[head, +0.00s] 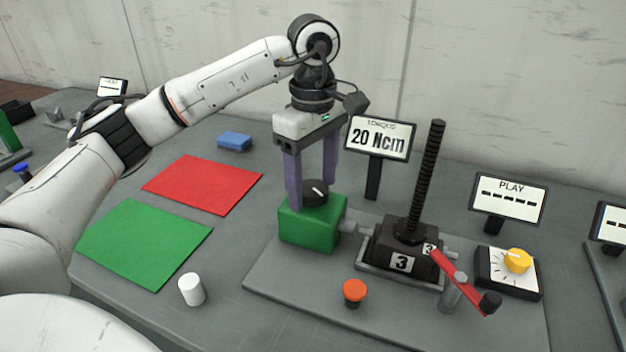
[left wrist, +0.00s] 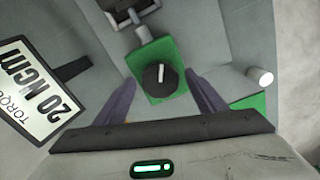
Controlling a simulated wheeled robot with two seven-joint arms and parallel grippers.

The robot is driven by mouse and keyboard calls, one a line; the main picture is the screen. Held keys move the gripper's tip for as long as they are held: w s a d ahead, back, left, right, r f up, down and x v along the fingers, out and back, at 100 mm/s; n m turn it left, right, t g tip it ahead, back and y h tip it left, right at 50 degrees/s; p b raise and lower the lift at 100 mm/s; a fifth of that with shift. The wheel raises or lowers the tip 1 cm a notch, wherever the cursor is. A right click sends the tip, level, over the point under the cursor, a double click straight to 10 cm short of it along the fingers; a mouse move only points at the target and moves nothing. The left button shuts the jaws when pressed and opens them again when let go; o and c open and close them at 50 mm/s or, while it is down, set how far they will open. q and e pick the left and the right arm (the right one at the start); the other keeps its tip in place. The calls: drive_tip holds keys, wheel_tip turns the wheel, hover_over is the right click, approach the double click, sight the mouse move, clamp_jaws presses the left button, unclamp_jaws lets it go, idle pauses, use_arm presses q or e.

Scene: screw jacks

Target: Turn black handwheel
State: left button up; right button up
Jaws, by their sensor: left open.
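The black handwheel (head: 315,193) is a small round knob with a white mark, on top of a green box (head: 309,228). In the left wrist view the black handwheel (left wrist: 160,76) sits on the green box (left wrist: 154,52), roughly midway between the fingers. My left gripper (head: 312,200) points down from above, open, with its purple fingers on either side of the handwheel. In the left wrist view the left gripper's fingers (left wrist: 160,95) stand apart with gaps to the knob. My right gripper is not in view.
A screw jack (head: 403,250) labelled 3, with a red crank (head: 455,273), stands right of the green box. A sign (head: 379,138) reads 20 Ncm. An orange button (head: 354,291), a white cylinder (head: 192,289) and a yellow dial (head: 517,260) are nearby. Red (head: 203,184) and green mats (head: 144,243) lie left.

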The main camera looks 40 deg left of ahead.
sight(313, 188)
use_arm(q)
wheel_tip(313, 188, up, 10)
drive_tip(key=p, duration=0.1)
drive_tip(key=shift+r+p, duration=0.15)
drive_tip(key=shift+p, duration=0.2)
idle(0.5)
